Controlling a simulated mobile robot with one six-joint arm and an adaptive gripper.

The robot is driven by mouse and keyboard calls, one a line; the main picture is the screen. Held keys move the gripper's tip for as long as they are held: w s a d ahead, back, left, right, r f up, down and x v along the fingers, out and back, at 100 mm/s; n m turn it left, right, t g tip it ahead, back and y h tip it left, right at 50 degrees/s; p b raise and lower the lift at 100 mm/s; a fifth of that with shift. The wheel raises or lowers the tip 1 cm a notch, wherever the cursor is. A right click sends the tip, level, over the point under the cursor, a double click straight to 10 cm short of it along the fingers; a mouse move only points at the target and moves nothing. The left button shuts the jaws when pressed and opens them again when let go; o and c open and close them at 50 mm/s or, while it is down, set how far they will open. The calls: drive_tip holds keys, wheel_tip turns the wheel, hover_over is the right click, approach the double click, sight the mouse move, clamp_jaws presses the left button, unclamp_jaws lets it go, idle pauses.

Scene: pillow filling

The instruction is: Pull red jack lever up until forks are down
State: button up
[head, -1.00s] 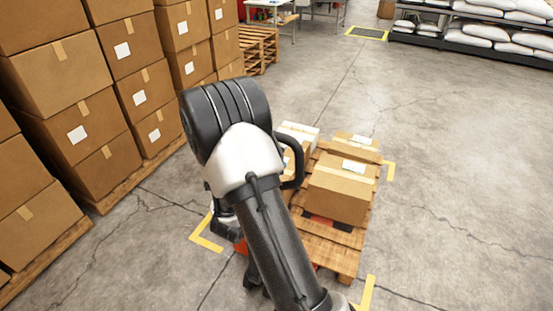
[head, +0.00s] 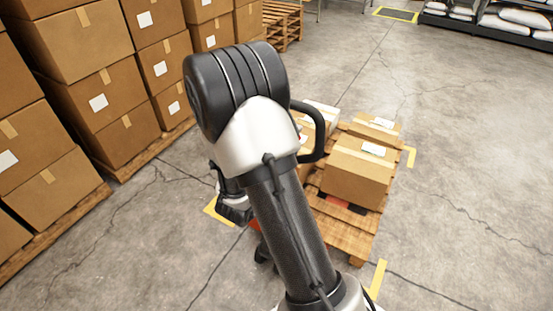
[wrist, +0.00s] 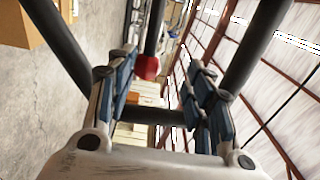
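The red jack lever (wrist: 147,67) shows in the wrist view as a small red piece between my fingers, at the end of a thin black bar. The black jack handle (wrist: 62,45) frames it with thick bars. In the head view part of the handle (head: 318,135) curves out to the right of my arm. My gripper (wrist: 160,78) is open, its blue-padded fingers apart on either side of the lever in the picture. I see no contact with the lever. My arm hides most of the jack; the forks' height cannot be told.
A wooden pallet (head: 347,238) carrying cardboard boxes (head: 355,172) stands right of my arm, near yellow floor marks. Tall box stacks (head: 120,95) stand on pallets at the left. Concrete floor (head: 470,190) is open at the right. A shelf with white sacks (head: 505,20) stands at the back right.

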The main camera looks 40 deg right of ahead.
drive_tip(key=b+v, duration=0.3)
drive_tip(key=v, duration=0.6)
drive_tip(key=shift+a, duration=0.2)
drive_tip(key=shift+s, duration=0.1)
